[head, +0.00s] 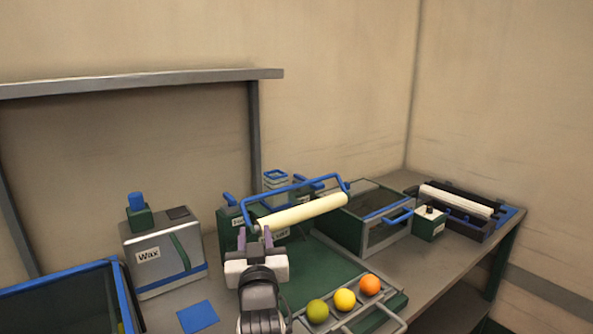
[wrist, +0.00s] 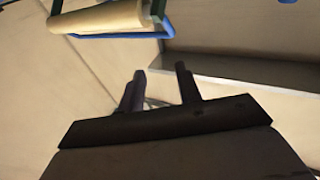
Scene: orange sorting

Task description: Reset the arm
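My gripper (head: 267,238) shows from behind in the head view, raised over the green work surface in front of the cream roller. In the wrist view my gripper (wrist: 160,80) has its two dark fingers apart, with nothing between them. The cream roller (head: 303,211) with its blue frame lies beyond the fingers in the head view. The roller (wrist: 100,18) also shows at the top of the wrist view, apart from the fingers. The lower part of my arm runs out of the bottom of the head view.
A tray (head: 393,316) with a green, a yellow and an orange ball (head: 370,285) is right of my arm. A grey Wax box (head: 160,252) and a blue square (head: 198,316) are left. A glass-fronted box (head: 384,232) and another roller unit (head: 458,200) stand right.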

